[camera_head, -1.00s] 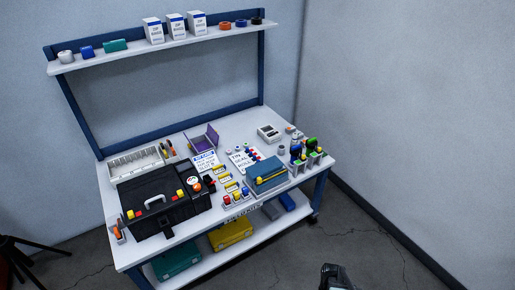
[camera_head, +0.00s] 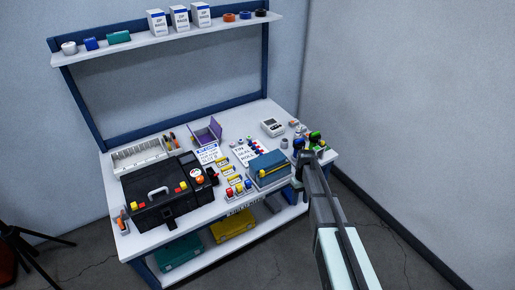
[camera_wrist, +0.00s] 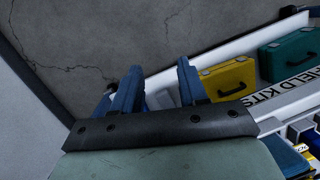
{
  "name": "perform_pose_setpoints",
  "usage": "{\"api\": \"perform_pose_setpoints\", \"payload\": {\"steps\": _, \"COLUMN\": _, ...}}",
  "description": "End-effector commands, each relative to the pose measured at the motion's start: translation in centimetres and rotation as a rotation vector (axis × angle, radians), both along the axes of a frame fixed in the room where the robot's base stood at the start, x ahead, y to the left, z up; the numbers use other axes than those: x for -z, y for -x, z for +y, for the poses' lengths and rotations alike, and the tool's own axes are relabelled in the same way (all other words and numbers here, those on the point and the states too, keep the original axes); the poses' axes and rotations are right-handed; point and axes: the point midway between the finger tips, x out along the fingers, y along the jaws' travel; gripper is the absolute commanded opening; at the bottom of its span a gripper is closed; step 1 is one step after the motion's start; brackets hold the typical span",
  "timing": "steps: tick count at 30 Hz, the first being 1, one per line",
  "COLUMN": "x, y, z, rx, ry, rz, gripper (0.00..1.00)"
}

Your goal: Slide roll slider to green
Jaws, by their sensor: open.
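A white card (camera_head: 243,154) lettered with what looks like TIN, SEAL and ROLL lies on the middle right of the bench top. Small red and blue pieces (camera_head: 256,148) sit along its right side. The roll slider and its green mark are too small to tell apart. My gripper (camera_head: 309,155) is at the bench's right end, right of the card and apart from it, and hides part of that end. In the wrist view my gripper (camera_wrist: 158,85) shows two blue fingers spread apart with nothing between them.
A blue box (camera_head: 268,168) stands between the card and the front edge. Green-topped items (camera_head: 314,137) stand close to my gripper. Yellow (camera_wrist: 230,78) and teal (camera_wrist: 290,55) cases sit on the lower shelf.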

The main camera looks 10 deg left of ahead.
Motion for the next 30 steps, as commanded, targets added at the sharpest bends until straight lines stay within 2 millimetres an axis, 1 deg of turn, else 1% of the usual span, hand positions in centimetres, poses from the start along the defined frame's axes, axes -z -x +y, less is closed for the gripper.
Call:
{"api": "perform_pose_setpoints", "payload": {"steps": 1, "x": -1.7, "y": -2.3, "z": 1.4, "rx": -0.023, "ry": -0.009, "rz": -0.017, "gripper": 0.43}}
{"api": "perform_pose_setpoints", "payload": {"steps": 3, "x": -4.0, "y": -4.5, "z": 3.0, "rx": -0.055, "ry": -0.019, "rz": -0.035, "gripper": 0.43}}
{"api": "perform_pose_setpoints", "payload": {"steps": 8, "x": -9.2, "y": -9.1, "z": 6.9, "rx": -0.122, "ry": -0.040, "rz": -0.076, "gripper": 0.43}}
{"api": "perform_pose_setpoints", "payload": {"steps": 9, "x": -10.5, "y": -10.4, "z": 8.1, "rx": -0.139, "ry": -0.044, "rz": -0.087, "gripper": 0.43}}
{"api": "perform_pose_setpoints", "payload": {"steps": 11, "x": -12.5, "y": -12.5, "z": 10.2, "rx": -0.163, "ry": -0.051, "rz": -0.108, "gripper": 0.43}}
{"api": "perform_pose_setpoints", "payload": {"steps": 12, "x": -13.8, "y": -14.2, "z": 11.9, "rx": -0.180, "ry": -0.054, "rz": -0.124, "gripper": 0.43}}
{"api": "perform_pose_setpoints", "payload": {"steps": 13, "x": -14.8, "y": -15.8, "z": 13.6, "rx": -0.193, "ry": -0.056, "rz": -0.139, "gripper": 0.43}}
{"api": "perform_pose_setpoints", "payload": {"steps": 15, "x": -16.2, "y": -18.8, "z": 17.2, "rx": -0.211, "ry": -0.057, "rz": -0.171, "gripper": 0.43}}
{"api": "perform_pose_setpoints", "payload": {"steps": 18, "x": -17.0, "y": -21.5, "z": 21.0, "rx": -0.221, "ry": -0.057, "rz": -0.206, "gripper": 0.43}}
{"api": "perform_pose_setpoints", "payload": {"steps": 21, "x": -17.3, "y": -23.1, "z": 23.4, "rx": -0.221, "ry": -0.056, "rz": -0.230, "gripper": 0.43}}
{"api": "perform_pose_setpoints", "payload": {"steps": 24, "x": -17.4, "y": -23.7, "z": 24.6, "rx": -0.223, "ry": -0.055, "rz": -0.242, "gripper": 0.43}}
{"api": "perform_pose_setpoints", "payload": {"steps": 28, "x": -16.8, "y": -23.8, "z": 24.9, "rx": -0.222, "ry": -0.055, "rz": -0.246, "gripper": 0.43}}
{"api": "perform_pose_setpoints", "payload": {"steps": 30, "x": -16.0, "y": -23.8, "z": 24.8, "rx": -0.222, "ry": -0.055, "rz": -0.245, "gripper": 0.43}}
